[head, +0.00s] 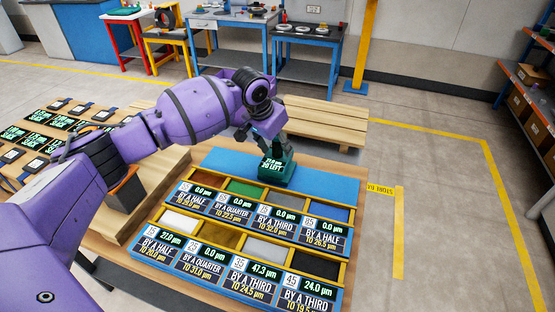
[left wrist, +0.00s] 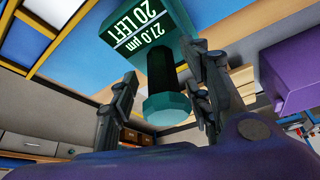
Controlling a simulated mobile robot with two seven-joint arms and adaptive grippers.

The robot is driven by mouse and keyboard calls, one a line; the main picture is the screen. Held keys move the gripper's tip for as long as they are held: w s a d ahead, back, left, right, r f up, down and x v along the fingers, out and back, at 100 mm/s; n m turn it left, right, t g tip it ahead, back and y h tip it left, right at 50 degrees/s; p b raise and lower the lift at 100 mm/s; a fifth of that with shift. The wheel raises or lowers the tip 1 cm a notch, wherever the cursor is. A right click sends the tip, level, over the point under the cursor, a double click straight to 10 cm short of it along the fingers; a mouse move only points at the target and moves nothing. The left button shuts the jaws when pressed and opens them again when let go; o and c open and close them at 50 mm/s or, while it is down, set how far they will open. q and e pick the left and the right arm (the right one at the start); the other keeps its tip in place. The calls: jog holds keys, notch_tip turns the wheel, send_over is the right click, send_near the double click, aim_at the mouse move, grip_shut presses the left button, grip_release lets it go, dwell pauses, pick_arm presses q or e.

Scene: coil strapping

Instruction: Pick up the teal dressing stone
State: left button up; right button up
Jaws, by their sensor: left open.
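The teal dressing stone (head: 277,173) stands on the blue back ledge of the tray (head: 335,186) in the head view. It is a dark teal block with white writing that includes "20 LEFT". In the left wrist view, the dressing stone (left wrist: 150,30) shows its labelled block and a post ending in a lighter, faceted knob. My left gripper (head: 268,138) is just above the block, coming in from the left. In the left wrist view, its open fingers (left wrist: 160,88) stand on either side of the post and knob, with gaps visible. My right gripper is not in view.
The tray has two rows of coloured compartments with labelled displays in front. A slatted wooden bench (head: 325,122) stands behind it. Dark cards and displays lie on the wooden table at left. Open floor (head: 440,200) lies to the right, before an orange shelf (head: 530,80).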

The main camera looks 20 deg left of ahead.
pick_arm(q)
grip_shut()
jog(key=shift+r, duration=0.15)
dwell(0.4)
jog(key=shift+r, duration=0.2)
